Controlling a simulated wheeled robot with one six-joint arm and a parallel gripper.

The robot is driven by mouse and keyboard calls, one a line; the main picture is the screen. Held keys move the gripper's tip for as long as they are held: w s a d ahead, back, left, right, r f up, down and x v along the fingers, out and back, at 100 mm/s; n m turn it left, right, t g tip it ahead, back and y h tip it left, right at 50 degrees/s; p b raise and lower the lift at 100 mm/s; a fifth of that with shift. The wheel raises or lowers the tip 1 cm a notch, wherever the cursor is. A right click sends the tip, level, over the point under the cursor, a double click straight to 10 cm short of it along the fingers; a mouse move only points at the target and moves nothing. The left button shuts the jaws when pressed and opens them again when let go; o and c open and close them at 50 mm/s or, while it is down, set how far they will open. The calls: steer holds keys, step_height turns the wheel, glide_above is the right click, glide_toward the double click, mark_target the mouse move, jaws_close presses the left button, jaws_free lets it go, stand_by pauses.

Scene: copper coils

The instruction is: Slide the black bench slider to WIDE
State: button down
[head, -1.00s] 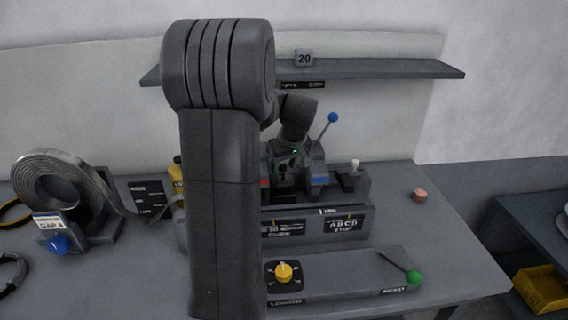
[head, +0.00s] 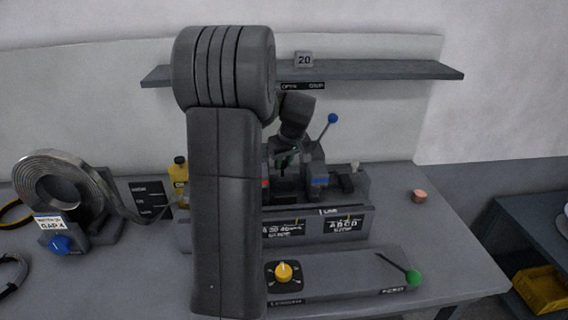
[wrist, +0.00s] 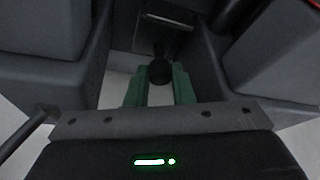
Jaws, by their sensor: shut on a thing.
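The black slider knob (wrist: 160,71) shows in the wrist view as a dark round knob on a short stem. My gripper (wrist: 161,80) has green fingers, one on each side of the knob, shut on it. In the head view my gripper (head: 285,159) is low inside the dark bench machine (head: 318,222), at its rear left. The slider itself is hidden there by my arm and the machine, and I cannot read a WIDE mark.
A blue-ball lever (head: 332,119) and a pale knob (head: 355,164) stand right of my gripper. A front panel carries a yellow dial (head: 284,272) and a green-ball lever (head: 413,277). A metal coil (head: 62,190) and yellow bottle (head: 180,178) are at left. A shelf (head: 390,69) hangs behind.

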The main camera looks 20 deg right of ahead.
steer(key=c, duration=1.3)
jaws_free()
steer(key=shift+w+d, duration=0.1)
steer(key=shift+w, duration=0.2)
steer(key=shift+o, duration=0.2)
steer(key=shift+s+r, duration=0.1)
steer(key=shift+r, duration=0.05)
steer(key=b+v, duration=0.1)
steer(key=v, duration=1.2)
steer(key=shift+s+r, duration=0.15)
steer(key=shift+r, duration=0.15)
steer(key=shift+f, duration=0.1)
steer(key=p+x, duration=0.1)
steer(key=x, duration=1.2)
steer(key=shift+f, duration=0.25)
steer(key=shift+s+a+f, duration=0.1)
steer(key=shift+s+a, duration=0.1)
steer(key=shift+s, duration=0.25)
